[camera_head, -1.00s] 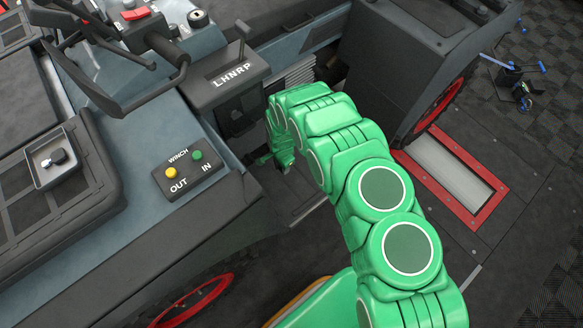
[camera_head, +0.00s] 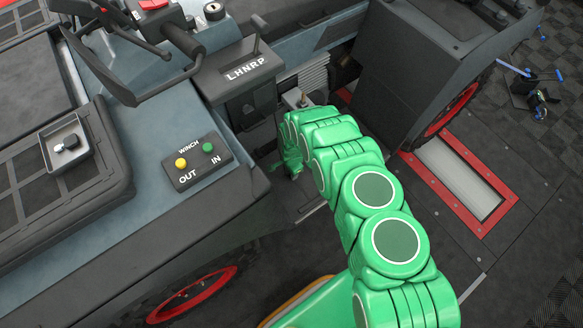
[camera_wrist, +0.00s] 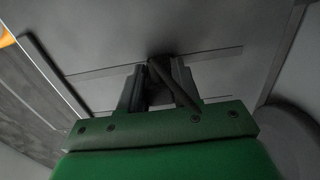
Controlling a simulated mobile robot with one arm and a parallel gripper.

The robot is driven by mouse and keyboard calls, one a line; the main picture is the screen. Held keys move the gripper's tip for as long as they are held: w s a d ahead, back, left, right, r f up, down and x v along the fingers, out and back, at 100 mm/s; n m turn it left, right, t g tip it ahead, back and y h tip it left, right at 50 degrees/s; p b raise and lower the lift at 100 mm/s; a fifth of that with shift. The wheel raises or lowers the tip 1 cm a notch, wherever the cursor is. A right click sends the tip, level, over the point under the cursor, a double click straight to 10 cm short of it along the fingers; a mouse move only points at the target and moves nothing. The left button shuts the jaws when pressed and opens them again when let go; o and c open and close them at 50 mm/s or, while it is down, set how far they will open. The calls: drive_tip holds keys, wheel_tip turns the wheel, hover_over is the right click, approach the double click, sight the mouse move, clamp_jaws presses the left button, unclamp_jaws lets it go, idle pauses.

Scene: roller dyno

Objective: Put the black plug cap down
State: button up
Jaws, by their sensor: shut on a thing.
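My gripper (camera_wrist: 160,88) shows in the wrist view, its two dark fingers shut on a dark, slim piece, which I take to be the black plug cap (camera_wrist: 173,83). The piece slants between the fingers, its lower end to the right. The picture is dim, and where its far end touches is unclear. In the head view my green arm reaches down into the gap beside the vehicle's side panel. There the fingers and the cap are hidden behind the arm.
The winch box (camera_head: 196,161) with yellow and green buttons and the LHNRP shifter housing (camera_head: 239,75) stand close left of my arm. A square tray (camera_head: 55,160) holds a small black piece. A red-framed floor plate (camera_head: 493,219) lies right. A small metal fitting (camera_head: 298,97) shows behind my arm.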

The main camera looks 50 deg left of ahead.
drive_tip(key=shift+f, duration=0.3)
drive_tip(key=o, duration=1)
drive_tip(key=shift+r, duration=0.1)
drive_tip(key=shift+r, duration=6.1)
drive_tip(key=shift+w, duration=0.1)
